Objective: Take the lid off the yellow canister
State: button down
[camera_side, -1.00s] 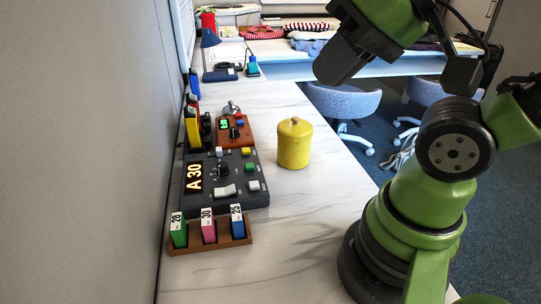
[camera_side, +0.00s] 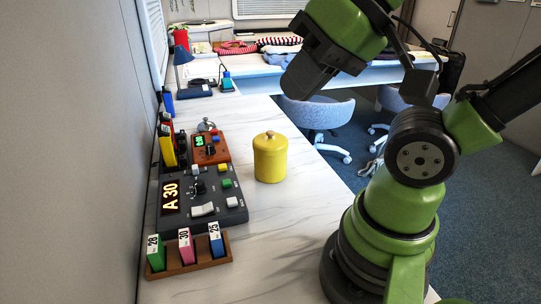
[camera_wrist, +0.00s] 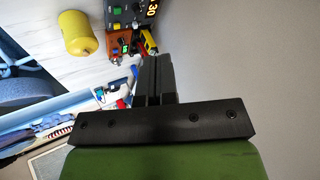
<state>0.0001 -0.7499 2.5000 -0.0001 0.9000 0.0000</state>
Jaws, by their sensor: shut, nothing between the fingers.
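The yellow canister (camera_side: 270,160) stands upright on the white marbled counter (camera_side: 290,213), with its yellow lid (camera_side: 270,139) on top and a small knob on the lid.
Left of the canister are a grey control box (camera_side: 203,198) showing "A 30" and an orange box (camera_side: 210,149). A wooden rack (camera_side: 188,262) holds three cartridges. A blue lamp (camera_side: 184,72) stands farther back. Bare counter surrounds the canister's front and right.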

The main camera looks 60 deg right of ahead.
grip_release()
jog(key=g+h, duration=0.3)
jog(key=g, duration=0.3)
send_over(270, 132)
jog(key=s, duration=0.1)
notch_tip(270, 132, down, 15)
jog(key=shift+s+d+f, duration=0.1)
jog(key=shift+f, duration=0.1)
jog(key=shift+w+f, duration=0.2)
jog(key=shift+f, duration=0.7)
jog(key=shift+w+f, duration=0.2)
jog(key=shift+f, duration=0.7)
jog(key=shift+w+f, duration=0.2)
jog(key=shift+f, duration=0.7)
